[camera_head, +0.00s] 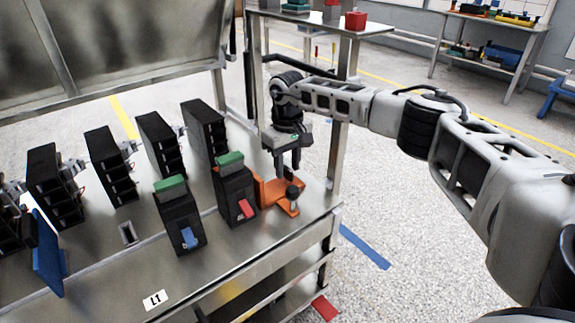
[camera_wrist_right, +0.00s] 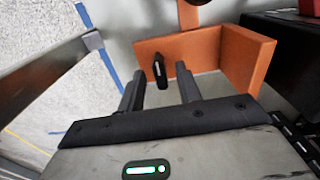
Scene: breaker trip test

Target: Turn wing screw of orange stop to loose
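The orange stop (camera_head: 268,190) is an angled bracket on the metal bench, right beside the black breaker with the red lever. It also shows in the wrist view (camera_wrist_right: 225,52). A black wing-shaped piece with a white line, apparently the wing screw (camera_wrist_right: 159,70), is at the orange plate in the wrist view. A round black knob (camera_head: 293,193) sits on the stop's foot. My right gripper (camera_head: 288,167) points down just above the stop. In the wrist view its fingers (camera_wrist_right: 159,90) are apart, with the wing piece beyond the gap; contact is not visible.
A black breaker with a red lever (camera_head: 236,192) and one with a blue lever (camera_head: 180,218) stand left of the stop. Several black units line the back of the bench (camera_head: 110,255). A metal post (camera_head: 337,155) rises close right of my gripper. A blue plate (camera_head: 46,258) stands at left.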

